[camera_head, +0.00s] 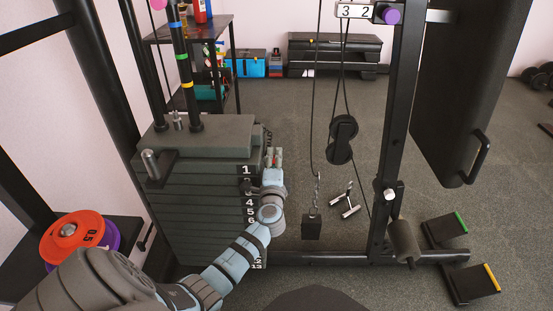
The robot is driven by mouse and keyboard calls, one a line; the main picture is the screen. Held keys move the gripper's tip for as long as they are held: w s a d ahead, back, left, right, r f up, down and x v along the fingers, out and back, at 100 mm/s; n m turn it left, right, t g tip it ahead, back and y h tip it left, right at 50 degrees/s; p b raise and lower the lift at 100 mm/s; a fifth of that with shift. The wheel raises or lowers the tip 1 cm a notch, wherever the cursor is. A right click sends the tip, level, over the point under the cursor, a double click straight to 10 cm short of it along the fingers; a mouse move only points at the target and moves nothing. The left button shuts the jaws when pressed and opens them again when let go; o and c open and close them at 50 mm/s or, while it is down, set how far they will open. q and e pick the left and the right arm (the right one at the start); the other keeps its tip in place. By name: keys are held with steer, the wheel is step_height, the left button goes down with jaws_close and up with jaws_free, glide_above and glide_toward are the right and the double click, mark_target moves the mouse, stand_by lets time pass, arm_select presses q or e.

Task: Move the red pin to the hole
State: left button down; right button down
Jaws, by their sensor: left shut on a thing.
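The black weight stack (200,150) stands at centre left, with white numbers down its right edge. My left gripper (274,156) is beside the upper plates, just right of the label 1. It is shut on the red pin (279,153), of which only a small red bit shows at the fingertips. The gripper hides the rest of the pin. The holes in the plates are too small or hidden to make out, and I cannot tell whether the pin touches the stack. My right gripper is not in view.
A black frame post (396,120) stands right of the stack, with cables, a pulley (343,138) and a hanging black block (312,228) between. An orange weight disc (72,242) is at lower left. Open floor (270,100) lies behind.

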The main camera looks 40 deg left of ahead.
arm_select(q)
steer(key=c, duration=1.3)
jaws_free()
